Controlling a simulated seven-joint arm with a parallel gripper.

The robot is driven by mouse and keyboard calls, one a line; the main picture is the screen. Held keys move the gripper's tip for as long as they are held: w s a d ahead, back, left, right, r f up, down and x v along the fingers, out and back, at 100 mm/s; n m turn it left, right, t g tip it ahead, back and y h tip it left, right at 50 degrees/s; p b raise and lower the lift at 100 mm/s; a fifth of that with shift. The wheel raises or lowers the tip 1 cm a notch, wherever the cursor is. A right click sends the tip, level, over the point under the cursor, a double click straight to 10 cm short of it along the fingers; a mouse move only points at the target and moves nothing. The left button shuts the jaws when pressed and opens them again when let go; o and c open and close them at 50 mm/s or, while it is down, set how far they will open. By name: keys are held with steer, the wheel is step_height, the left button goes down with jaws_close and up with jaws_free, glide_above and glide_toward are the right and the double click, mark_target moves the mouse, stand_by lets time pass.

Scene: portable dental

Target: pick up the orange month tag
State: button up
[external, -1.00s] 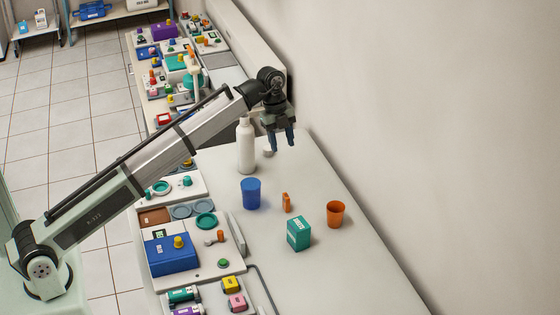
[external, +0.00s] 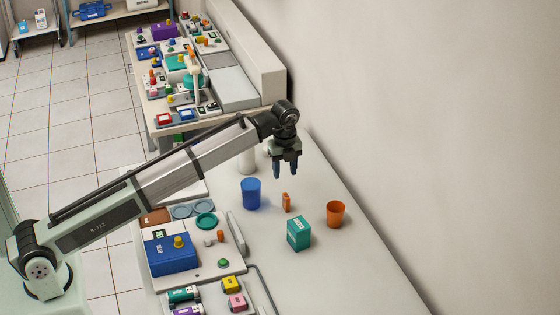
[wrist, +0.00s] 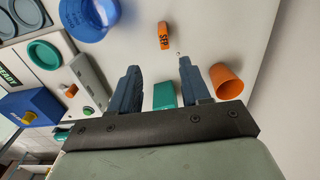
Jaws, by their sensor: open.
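The orange month tag (external: 286,202) stands on the white table between the blue cup and the orange cup. In the wrist view the tag (wrist: 164,36) shows dark letters that look like "SEP", ahead of and between my fingers. My gripper (external: 285,172) is open and empty, pointing down, above the table and a little beyond the tag in the external view. Its two dark blue fingers (wrist: 158,62) are spread apart and do not touch the tag.
A blue cup (external: 251,193) stands left of the tag, an orange cup (external: 335,214) to its right, and a teal box (external: 299,233) in front. A white bottle (external: 247,160) stands behind, partly hidden by my arm. A tray with a blue box (external: 171,253) lies at left.

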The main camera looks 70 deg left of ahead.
mark_target(286, 195)
step_height(286, 195, down, 8)
steer(key=shift+r, duration=0.1)
steer(key=shift+w+a+f, duration=0.1)
steer(key=shift+w+f, duration=0.1)
steer(key=shift+f, duration=1.15)
steer(key=shift+w+a+f, duration=0.1)
steer(key=shift+w+f, duration=0.05)
steer(key=shift+f, duration=1.2)
jaws_close()
